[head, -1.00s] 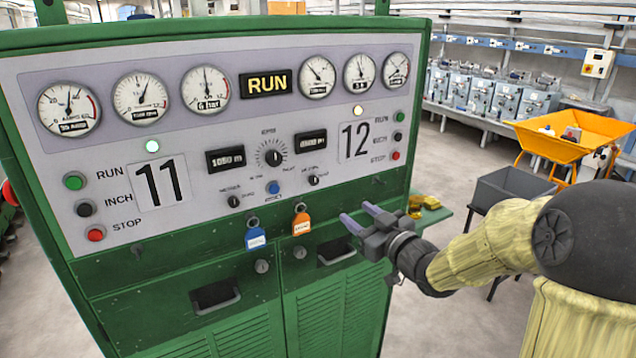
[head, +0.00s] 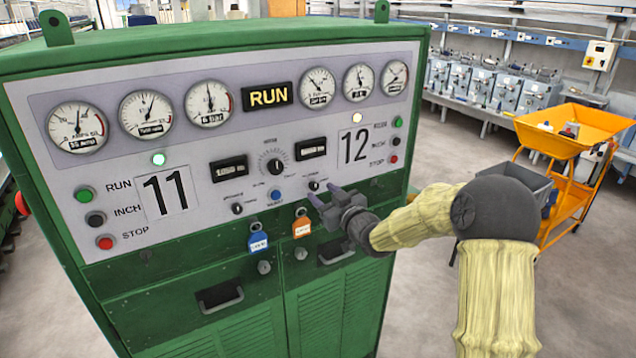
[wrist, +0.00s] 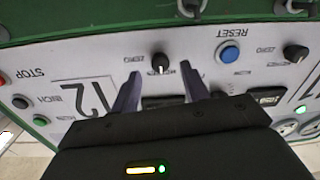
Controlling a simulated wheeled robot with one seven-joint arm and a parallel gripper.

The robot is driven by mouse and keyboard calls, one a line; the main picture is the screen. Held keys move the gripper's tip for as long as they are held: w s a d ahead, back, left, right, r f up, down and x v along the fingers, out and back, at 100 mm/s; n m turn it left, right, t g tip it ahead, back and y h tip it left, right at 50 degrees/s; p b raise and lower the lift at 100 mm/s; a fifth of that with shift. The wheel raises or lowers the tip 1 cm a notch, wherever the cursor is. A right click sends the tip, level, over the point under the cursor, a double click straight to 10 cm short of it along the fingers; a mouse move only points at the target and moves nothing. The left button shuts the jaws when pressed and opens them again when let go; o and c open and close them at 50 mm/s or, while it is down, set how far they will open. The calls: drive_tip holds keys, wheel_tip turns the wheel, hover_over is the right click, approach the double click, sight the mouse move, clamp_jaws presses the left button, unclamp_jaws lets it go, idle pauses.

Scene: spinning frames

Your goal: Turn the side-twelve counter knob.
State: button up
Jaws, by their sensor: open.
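The side-twelve counter knob (head: 314,185) is a small black knob with a pale pointer mark, below the right counter window (head: 311,148) and left of the number 12 panel (head: 354,146). My gripper (head: 324,196) is open and empty, its two purple fingers just in front of and a little below that knob in the head view. In the upside-down wrist view the knob (wrist: 160,63) appears between and just beyond the fingertips (wrist: 162,73). I cannot tell whether either finger touches it. The gripper body hides part of the counter window in the wrist view.
A blue reset button (head: 276,195) and the side-eleven knob (head: 237,208) lie to the left. A large dial (head: 273,160) sits above. Blue (head: 258,242) and orange (head: 301,226) tags hang below. A yellow cart (head: 572,130) stands at the right.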

sight(316, 187)
drive_tip(key=shift+p+x, duration=0.55)
drive_tip(key=shift+x, duration=1.15)
drive_tip(key=shift+c, duration=0.3)
drive_tip(key=shift+s, duration=0.1)
clamp_jaws()
